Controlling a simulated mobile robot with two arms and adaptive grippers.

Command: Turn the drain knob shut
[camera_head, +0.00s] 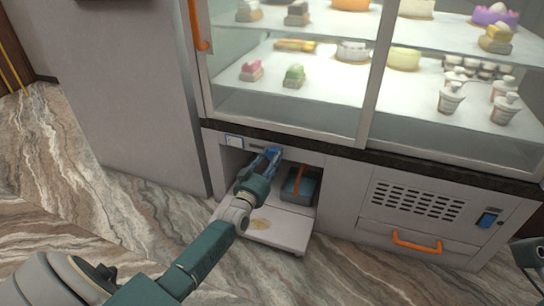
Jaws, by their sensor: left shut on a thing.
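The drain knob (273,150) is a small blue part at the top of the open lower bay of the display cabinet. My left gripper (270,158) reaches up into the bay from the front and is shut on the knob. Its fingers hide most of the knob, so I cannot tell how far it is turned.
A dark grey box with an orange handle (300,184) stands in the bay, right of my left gripper. The pale bay floor (285,232) has a yellowish patch. A vent panel (415,203) and an orange drawer handle (416,245) are at right. Glass shelves hold sweets above.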

